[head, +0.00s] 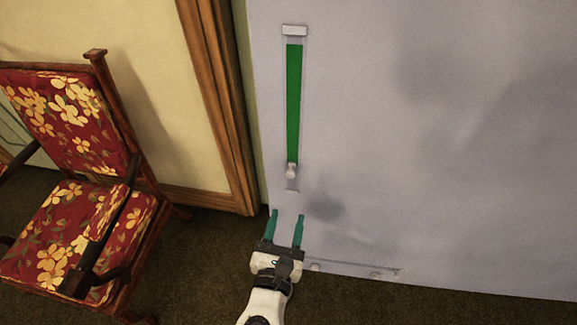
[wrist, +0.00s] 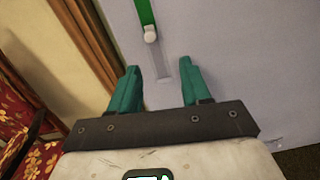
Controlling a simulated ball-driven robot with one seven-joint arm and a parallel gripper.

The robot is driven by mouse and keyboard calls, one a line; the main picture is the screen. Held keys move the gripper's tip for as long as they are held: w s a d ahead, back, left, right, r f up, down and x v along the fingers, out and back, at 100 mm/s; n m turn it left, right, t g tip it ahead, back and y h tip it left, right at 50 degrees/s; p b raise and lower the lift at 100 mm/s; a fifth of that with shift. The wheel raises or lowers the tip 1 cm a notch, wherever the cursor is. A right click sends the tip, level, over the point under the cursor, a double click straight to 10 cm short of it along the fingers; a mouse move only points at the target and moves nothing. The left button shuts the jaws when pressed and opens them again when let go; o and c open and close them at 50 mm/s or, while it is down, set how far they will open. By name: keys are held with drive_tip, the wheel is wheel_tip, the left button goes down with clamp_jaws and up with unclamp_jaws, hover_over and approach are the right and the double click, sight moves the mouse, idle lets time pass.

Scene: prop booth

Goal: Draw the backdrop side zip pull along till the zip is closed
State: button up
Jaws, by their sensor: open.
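The zip (head: 294,105) runs up the pale grey backdrop (head: 430,150) as an upright strip, with green showing along most of its length. A white block (head: 295,31) caps its top end. The whitish zip pull (head: 291,171) sits at the lower end of the green, with a short grey stretch below it. My gripper (head: 287,214) is open and empty, its teal fingers pointing up toward the pull from below, apart from it. In the wrist view the pull (wrist: 151,37) shows beyond the fingertips, between them and a little left of centre.
A wooden chair with red floral cushions (head: 75,115) stands at the left. A brown wooden door frame (head: 215,95) is beside the backdrop's left edge. Dark carpet (head: 210,260) covers the floor. The backdrop right of the zip is clear.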

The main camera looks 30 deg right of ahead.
sight(290, 176)
drive_tip(key=shift+n+t, duration=0.4)
drive_tip(key=shift+n, duration=0.1)
drive_tip(key=x, duration=0.6)
drive_tip(key=a+p+x, duration=0.1)
drive_tip(key=x, duration=0.3)
drive_tip(key=shift+w+d+r, duration=0.15)
drive_tip(key=shift+w+r, duration=0.2)
drive_tip(key=shift+w, duration=0.1)
drive_tip(key=shift+c, duration=0.2)
clamp_jaws()
